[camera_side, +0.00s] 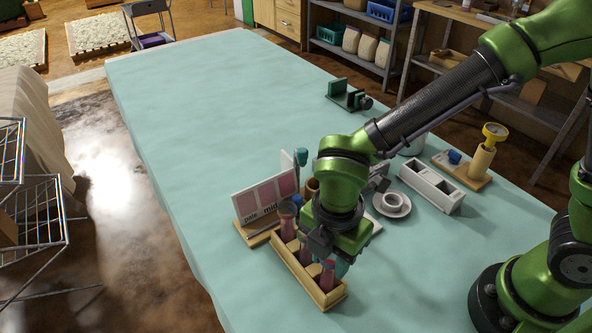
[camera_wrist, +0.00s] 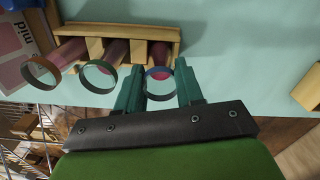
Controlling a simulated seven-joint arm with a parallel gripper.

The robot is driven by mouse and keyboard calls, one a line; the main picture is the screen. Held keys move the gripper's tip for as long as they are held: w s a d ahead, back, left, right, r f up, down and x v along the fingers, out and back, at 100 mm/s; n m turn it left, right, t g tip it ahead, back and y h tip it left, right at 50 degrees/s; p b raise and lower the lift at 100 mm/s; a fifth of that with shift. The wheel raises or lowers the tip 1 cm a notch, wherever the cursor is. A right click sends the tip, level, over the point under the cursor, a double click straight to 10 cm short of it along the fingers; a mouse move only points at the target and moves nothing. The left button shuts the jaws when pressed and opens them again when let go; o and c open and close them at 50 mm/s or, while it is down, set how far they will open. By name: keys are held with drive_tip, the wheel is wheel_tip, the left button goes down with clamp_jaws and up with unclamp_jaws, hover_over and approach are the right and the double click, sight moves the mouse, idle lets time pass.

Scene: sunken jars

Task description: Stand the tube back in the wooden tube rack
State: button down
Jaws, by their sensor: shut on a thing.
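The wooden tube rack (camera_side: 292,273) stands on the cloth at the near edge of the table, and it shows at the top of the wrist view (camera_wrist: 115,10). My gripper (camera_wrist: 160,90) is shut on a tube (camera_wrist: 159,72) with a blue rim and reddish contents, its green fingers on both sides near the mouth. The held tube (camera_side: 327,276) is at the near end compartment of the rack, roughly upright, its lower part behind the rack's wall. Whether it touches the bottom is hidden. A brown-rimmed tube (camera_wrist: 68,52) and a green-rimmed tube (camera_wrist: 108,65) stand in the other compartments.
A pink panel board marked "mid" (camera_side: 266,199) stands close behind the rack.

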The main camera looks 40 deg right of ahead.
drive_tip(key=shift+f, duration=0.25)
drive_tip(key=c, duration=0.6)
unclamp_jaws()
drive_tip(key=shift+c, duration=0.2)
drive_tip(key=shift+r, duration=0.1)
wheel_tip(320, 180, up, 23)
drive_tip(key=shift+a, duration=0.15)
drive_tip(key=shift+f, duration=0.2)
